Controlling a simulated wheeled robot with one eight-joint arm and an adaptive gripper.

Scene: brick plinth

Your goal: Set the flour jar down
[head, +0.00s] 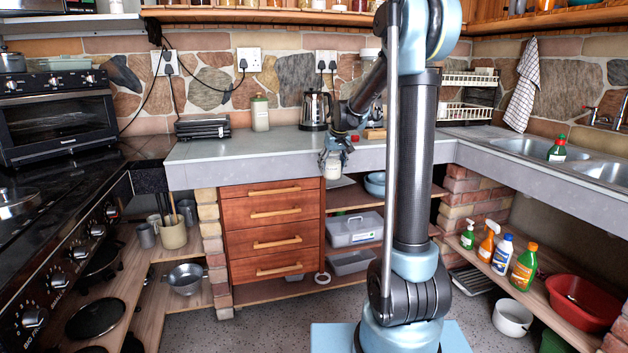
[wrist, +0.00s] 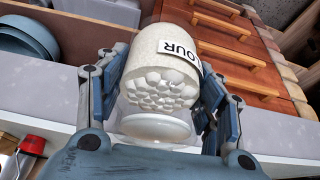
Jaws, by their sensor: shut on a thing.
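In the head view the jar (head: 333,172) hangs below my gripper (head: 334,158), seen against the front edge of the grey countertop (head: 255,150), just right of the wooden drawers. I cannot tell whether the jar touches anything besides the fingers. In the wrist view the drawers and the shelf lie behind it.
A red-topped item (wrist: 32,145) is close by on the counter. The counter left of my gripper is clear. Blue bowls (head: 375,184) sit on the shelf below.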

